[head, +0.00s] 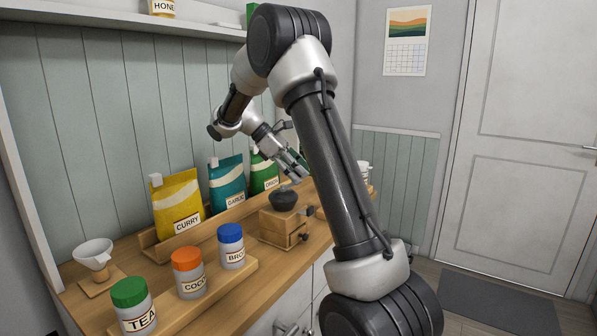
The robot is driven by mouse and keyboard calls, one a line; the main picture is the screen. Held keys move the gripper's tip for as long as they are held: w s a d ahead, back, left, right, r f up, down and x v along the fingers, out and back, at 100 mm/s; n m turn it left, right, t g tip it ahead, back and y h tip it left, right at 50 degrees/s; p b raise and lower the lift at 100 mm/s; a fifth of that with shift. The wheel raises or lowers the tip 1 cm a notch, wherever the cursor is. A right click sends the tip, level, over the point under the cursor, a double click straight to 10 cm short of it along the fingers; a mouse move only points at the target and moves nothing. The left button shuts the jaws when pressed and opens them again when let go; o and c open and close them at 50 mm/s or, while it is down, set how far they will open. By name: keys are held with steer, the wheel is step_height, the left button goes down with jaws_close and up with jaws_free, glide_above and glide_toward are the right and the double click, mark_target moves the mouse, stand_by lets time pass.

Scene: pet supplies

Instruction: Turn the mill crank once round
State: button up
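The mill (278,226) is a wooden box with a dark round top (284,198), standing on the wooden counter in the middle of the head view. A dark knob (303,238) sits low on its right side. A small dark part shows higher on that side, close to my arm; I cannot tell whether it is the crank. My gripper (294,163) is above and behind the mill, pointing down to the right and apart from it. Its fingers are small and partly overlapped by my arm, so their opening is unclear.
Curry (177,205), garlic (227,184) and green (264,172) pouches stand in a wooden rack behind the mill. Tea (134,309), cocoa (188,275) and blue-lidded (231,248) jars stand on a board in front. A white cup-shaped holder (94,253) is at left.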

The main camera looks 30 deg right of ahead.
steer(key=v, duration=1.2)
stand_by(0.3)
